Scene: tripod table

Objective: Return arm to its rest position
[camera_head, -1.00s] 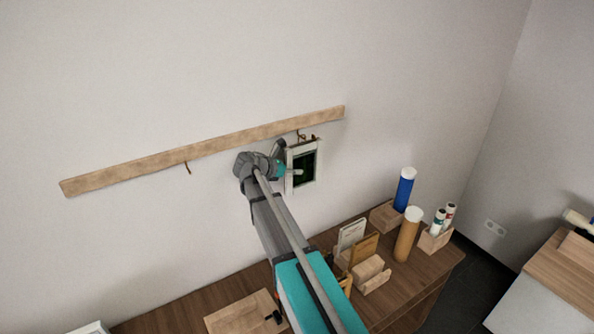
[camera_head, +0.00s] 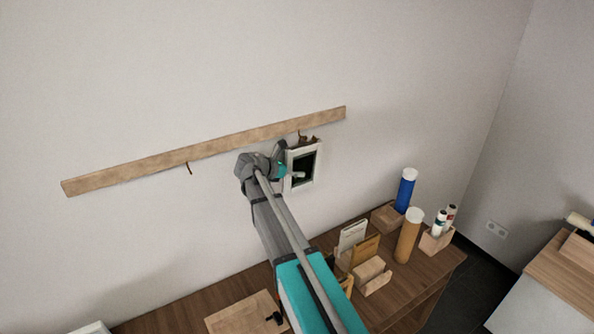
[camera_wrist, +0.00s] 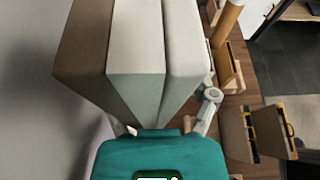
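My gripper (camera_head: 290,172) is at the wall, beside a small white-framed picture (camera_head: 289,184). The picture hangs below a long wooden rail (camera_head: 205,149), near the rail's right end. One grey finger shows in front of the dark picture area. In the wrist view, the teal gripper body is at the bottom, and large pale slab-like faces of the picture (camera_wrist: 136,50) fill the upper middle. Finger links show on both sides, wide apart. The fingertips are hidden behind the slab, so I cannot tell whether they grip it.
A brown hook (camera_head: 189,168) hangs empty from the rail's left half. Below stands a wooden table (camera_head: 180,317) with a blue cylinder (camera_head: 405,191), a tan cylinder (camera_head: 407,240) and wooden holders (camera_head: 370,271).

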